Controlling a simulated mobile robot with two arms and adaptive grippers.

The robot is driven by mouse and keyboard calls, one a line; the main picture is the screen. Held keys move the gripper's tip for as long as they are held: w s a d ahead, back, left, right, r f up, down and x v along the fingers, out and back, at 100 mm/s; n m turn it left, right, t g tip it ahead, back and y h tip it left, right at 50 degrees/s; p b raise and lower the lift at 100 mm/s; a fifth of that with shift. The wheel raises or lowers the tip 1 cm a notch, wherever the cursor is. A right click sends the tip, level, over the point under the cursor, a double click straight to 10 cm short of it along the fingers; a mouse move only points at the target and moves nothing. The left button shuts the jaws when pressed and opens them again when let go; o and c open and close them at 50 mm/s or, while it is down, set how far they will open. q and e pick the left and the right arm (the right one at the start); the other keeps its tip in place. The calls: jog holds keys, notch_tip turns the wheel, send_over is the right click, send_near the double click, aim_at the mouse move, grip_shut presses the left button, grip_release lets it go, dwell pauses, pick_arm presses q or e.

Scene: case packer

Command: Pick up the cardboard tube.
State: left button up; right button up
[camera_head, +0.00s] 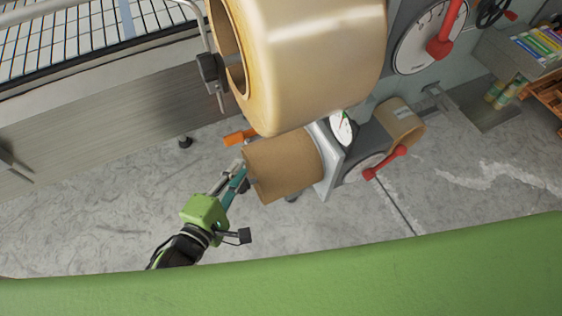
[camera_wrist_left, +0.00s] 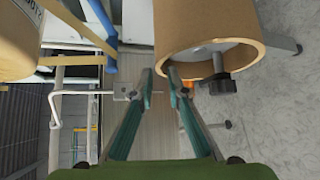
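A brown cardboard tube (camera_head: 283,166) lies sideways on the machine, in the middle of the head view. In the left wrist view the open end of what looks like the same tube (camera_wrist_left: 200,22) is at the upper right, with a grey hub inside. My left gripper (camera_head: 240,173) reaches up to the tube's left end in the head view; I cannot tell whether it touches. In the left wrist view its teal fingers (camera_wrist_left: 160,76) are apart, with nothing clearly held between the tips. The tube's far end is hidden against a grey plate. My right gripper is out of view.
A large glossy tan roll (camera_head: 315,60) hangs above the tube. A smaller roll (camera_head: 402,122) and a red lever (camera_head: 385,163) are to its right. A black knob (camera_wrist_left: 222,84) juts from the tube's end. The conveyor (camera_head: 75,35) is at upper left. Bare floor lies below.

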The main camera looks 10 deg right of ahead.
aim_at(248, 157)
pick_arm(q)
jog(key=x, duration=0.1)
jog(key=p+x, duration=0.1)
jog(key=x, duration=0.1)
jog(key=p+x, duration=0.1)
jog(key=x, duration=0.1)
jog(key=shift+w+d+r, duration=0.1)
jog(key=shift+d+r, duration=0.15)
jog(key=shift+d, duration=0.05)
grip_shut()
dwell(0.4)
